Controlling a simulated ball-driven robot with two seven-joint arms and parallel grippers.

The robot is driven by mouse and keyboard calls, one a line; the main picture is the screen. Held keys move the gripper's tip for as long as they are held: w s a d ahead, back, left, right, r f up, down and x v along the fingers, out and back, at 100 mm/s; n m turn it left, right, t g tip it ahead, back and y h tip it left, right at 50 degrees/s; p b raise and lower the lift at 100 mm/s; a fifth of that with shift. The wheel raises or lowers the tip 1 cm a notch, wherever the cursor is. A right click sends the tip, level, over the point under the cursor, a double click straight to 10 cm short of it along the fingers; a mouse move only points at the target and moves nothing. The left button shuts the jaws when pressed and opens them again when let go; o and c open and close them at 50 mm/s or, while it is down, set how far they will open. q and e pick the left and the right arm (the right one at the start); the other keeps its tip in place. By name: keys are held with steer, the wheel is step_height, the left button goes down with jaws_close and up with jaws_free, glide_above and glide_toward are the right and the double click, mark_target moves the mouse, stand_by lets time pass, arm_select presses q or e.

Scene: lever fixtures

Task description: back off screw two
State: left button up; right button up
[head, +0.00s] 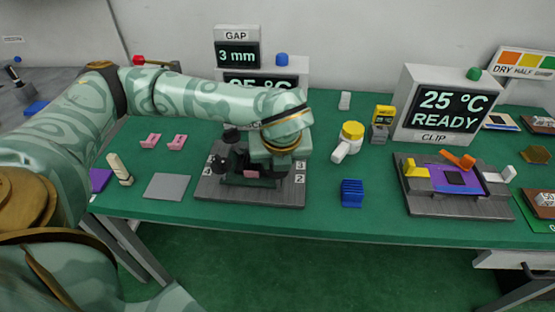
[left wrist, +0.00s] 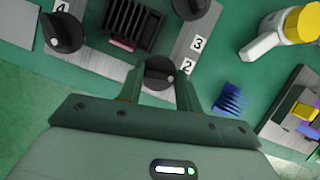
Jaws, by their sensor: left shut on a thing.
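The screw fixture is a grey plate (head: 285,198) with black knobs at its corners and a black finned block (left wrist: 130,22) in the middle. Screw two (left wrist: 160,70) is a black knob next to the label 2 (left wrist: 188,66). My left gripper (left wrist: 159,84) has its fingers on both sides of this knob and is shut on it. In the head view my left gripper (head: 272,175) hides that knob. The knob by label 4 (left wrist: 62,32) stands free. My right gripper is not in view.
A display reading 3 mm (head: 237,55) stands behind the fixture. A white bottle with a yellow cap (head: 352,131) and a blue finned block (head: 352,193) stand to the right. A clip fixture (head: 460,205) is farther right. A grey square (head: 168,187) lies left.

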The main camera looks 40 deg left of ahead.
arm_select(q)
steer(key=n, duration=0.1)
steer(key=n+p, duration=0.1)
steer(key=n+g+p, duration=0.1)
steer(key=shift+r+n+y, duration=0.25)
steer(key=shift+n+y, duration=0.05)
steer(key=shift+y, duration=0.1)
steer(key=shift+w+d+f+n+g+p, duration=0.1)
steer(key=shift+n+g+p, duration=0.25)
steer(key=shift+n+p, duration=0.35)
steer(key=shift+w+f+n+g+p, duration=0.1)
steer(key=shift+n+g+p, duration=0.25)
steer(key=shift+n, duration=0.55)
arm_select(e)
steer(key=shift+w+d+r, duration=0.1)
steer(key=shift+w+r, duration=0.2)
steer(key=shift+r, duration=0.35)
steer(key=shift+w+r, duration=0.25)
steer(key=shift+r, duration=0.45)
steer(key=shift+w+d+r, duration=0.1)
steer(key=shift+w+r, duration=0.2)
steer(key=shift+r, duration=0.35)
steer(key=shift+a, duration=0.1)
arm_select(q)
steer(key=o, duration=1)
